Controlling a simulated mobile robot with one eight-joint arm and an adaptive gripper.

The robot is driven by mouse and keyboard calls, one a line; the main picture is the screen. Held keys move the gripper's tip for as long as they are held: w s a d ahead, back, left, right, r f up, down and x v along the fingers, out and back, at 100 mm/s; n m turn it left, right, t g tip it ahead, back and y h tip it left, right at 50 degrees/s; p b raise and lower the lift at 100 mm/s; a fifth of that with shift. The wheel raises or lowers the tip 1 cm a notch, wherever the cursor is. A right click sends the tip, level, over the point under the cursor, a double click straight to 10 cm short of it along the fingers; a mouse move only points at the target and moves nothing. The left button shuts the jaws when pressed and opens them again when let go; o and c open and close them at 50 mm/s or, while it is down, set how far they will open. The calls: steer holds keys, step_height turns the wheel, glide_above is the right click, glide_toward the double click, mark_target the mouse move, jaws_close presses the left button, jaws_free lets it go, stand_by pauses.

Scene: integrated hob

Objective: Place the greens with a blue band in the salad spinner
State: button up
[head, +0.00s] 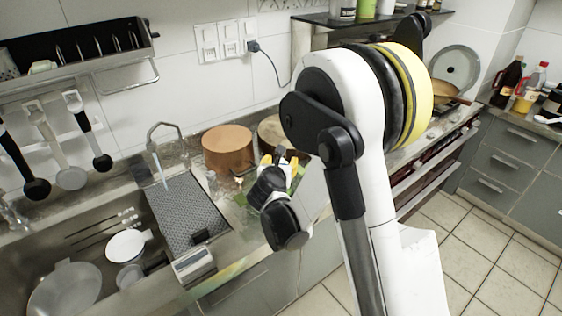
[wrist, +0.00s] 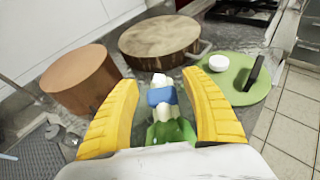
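The greens with a blue band (wrist: 161,97) show in the wrist view, with pale stalk ends, a blue band around the stalks and green leaves nearer my wrist. My gripper (wrist: 160,90) is open, with one yellow finger on each side of the greens and a narrow gap to the band on both sides. In the head view my gripper (head: 279,163) is low over the counter, in front of the round wooden board; my own wrist hides most of the greens there. I cannot make out a salad spinner for certain.
A brown cylinder (head: 228,152) and a round wooden board (wrist: 160,37) stand behind my gripper. A green board (wrist: 235,75) with a small white dish (wrist: 218,62) and a dark-handled item (wrist: 254,72) lies right. The sink, left, holds bowls (head: 127,246) and a grey drain mat (head: 187,213).

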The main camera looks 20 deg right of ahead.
steer(key=shift+r, duration=0.2)
steer(key=s+a+r+m+g+y+p, duration=0.1)
steer(key=s+r+m, duration=0.3)
steer(key=s+m, duration=0.6)
steer(key=s+a+r+m+g+y+p, duration=0.1)
steer(key=s+a+r+m+g+y, duration=0.1)
steer(key=s+m, duration=0.8)
steer(key=s+a+r+m+g+y+p, duration=0.1)
steer(key=s+r+m+g+y, duration=0.1)
steer(key=s+r+m, duration=0.5)
steer(key=s+m+y, duration=0.1)
steer(key=s+m, duration=0.2)
steer(key=s, duration=0.2)
steer(key=shift+a+m+p, duration=0.3)
steer(key=shift+a+p, duration=0.05)
steer(key=shift+a, duration=0.05)
